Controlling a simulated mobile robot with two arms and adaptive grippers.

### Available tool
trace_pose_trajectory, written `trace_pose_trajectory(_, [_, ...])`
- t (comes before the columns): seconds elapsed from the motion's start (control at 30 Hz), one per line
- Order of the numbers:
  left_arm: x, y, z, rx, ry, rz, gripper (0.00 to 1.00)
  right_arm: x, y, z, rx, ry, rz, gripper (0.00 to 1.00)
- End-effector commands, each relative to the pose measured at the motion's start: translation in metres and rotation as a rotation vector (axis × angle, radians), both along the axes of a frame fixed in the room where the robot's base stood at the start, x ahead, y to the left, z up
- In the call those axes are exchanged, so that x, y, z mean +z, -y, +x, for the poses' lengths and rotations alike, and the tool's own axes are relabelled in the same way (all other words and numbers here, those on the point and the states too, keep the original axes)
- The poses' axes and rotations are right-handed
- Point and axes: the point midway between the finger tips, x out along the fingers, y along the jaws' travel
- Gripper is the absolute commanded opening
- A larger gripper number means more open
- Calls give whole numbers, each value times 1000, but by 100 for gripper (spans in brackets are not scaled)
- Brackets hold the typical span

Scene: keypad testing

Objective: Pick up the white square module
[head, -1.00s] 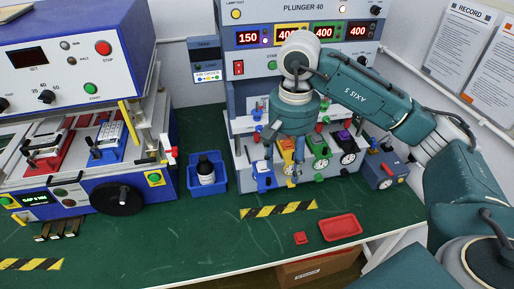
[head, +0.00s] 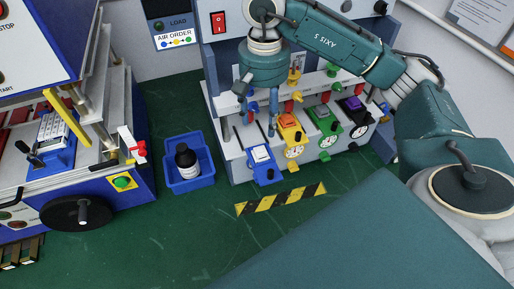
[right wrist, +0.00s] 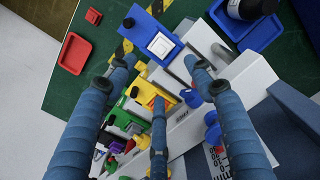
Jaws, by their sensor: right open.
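The white square module (head: 260,153) sits on a blue holder (head: 264,174), the leftmost of the coloured stations on the front of the grey machine. In the right wrist view the module (right wrist: 160,45) lies flat on its blue holder, ahead of the fingers. My right gripper (head: 262,124) hangs above and behind the module, its fingers pointing down. My left gripper is not in view.
Orange (head: 290,134), green and purple stations stand to the right of the blue one. A blue bin (head: 188,178) with a dark bottle (head: 186,160) stands to the left. A striped strip (head: 281,200) lies in front on the green table. A red tray (right wrist: 74,53) shows in the right wrist view.

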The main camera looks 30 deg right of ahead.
Motion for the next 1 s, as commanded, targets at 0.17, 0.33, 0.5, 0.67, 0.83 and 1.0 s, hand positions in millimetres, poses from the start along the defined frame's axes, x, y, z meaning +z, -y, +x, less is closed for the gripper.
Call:
trace_pose_trajectory(0.17, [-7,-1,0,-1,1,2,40,-17,0,-1,-1,-4,-1,53])
trace_pose_trajectory(0.33, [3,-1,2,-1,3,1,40,-42,0,-2,0,-6,-1,53])
trace_pose_trajectory(0.5, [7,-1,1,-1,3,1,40,-61,0,-1,-1,-3,0,53])
trace_pose_trajectory(0.67, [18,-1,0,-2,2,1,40,-72,-2,-3,0,-5,0,53])
trace_pose_trajectory(0.83, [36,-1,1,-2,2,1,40,-98,-7,-7,0,-6,1,53])
trace_pose_trajectory(1.0, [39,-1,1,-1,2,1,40,-115,-6,-6,0,-1,0,53])
